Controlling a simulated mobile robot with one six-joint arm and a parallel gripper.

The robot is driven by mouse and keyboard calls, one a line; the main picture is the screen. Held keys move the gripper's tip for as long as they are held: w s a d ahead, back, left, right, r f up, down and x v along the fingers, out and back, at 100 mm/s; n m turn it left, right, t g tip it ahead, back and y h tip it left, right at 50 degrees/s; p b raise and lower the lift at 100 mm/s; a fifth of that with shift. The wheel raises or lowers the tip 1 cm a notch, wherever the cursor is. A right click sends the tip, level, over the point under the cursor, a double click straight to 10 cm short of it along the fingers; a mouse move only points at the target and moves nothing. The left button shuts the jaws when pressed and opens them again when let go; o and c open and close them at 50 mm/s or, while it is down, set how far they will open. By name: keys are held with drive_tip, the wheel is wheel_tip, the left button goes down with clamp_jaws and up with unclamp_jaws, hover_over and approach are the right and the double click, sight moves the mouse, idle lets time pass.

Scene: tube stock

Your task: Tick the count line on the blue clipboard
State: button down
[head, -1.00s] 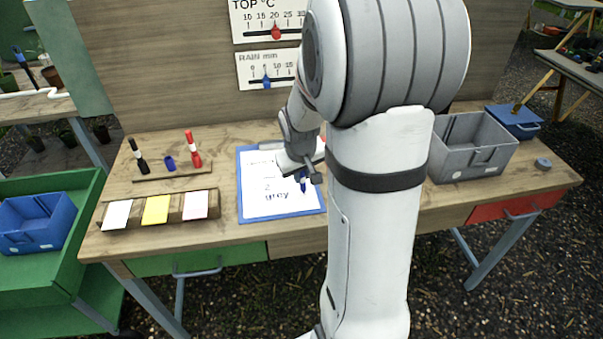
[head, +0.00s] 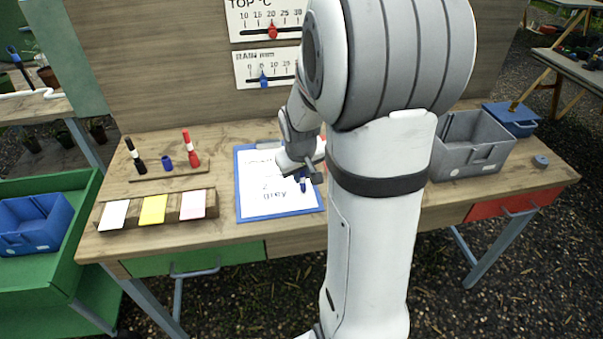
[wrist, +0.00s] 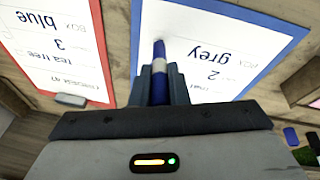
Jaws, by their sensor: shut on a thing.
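The blue clipboard (head: 238,203) lies on the bench and bears a white sheet with printed lines. In the wrist view its blue edge (wrist: 137,40) frames a sheet reading "grey" and "2". My gripper (wrist: 158,88) is shut on a blue marker (wrist: 159,62), with its writing end towards the sheet. In the head view the blue marker (head: 302,184) is over the right part of the sheet. I cannot tell whether its tip touches the paper. My arm hides part of the clipboard's right side.
A red-edged clipboard (wrist: 100,45) reading "blue" and "3" lies beside it. A rack (head: 160,178) holds black and red markers and a blue cap (head: 167,163). Coloured cards (head: 153,209) lie front left. A grey bin (head: 470,155) stands right.

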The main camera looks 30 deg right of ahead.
drive_tip(key=shift+w+d, duration=0.45)
drive_tip(key=shift+d, duration=0.05)
idle(0.3)
drive_tip(key=shift+r, duration=0.1)
idle(0.7)
drive_tip(key=shift+r+p, duration=0.95)
drive_tip(key=shift+r, duration=0.45)
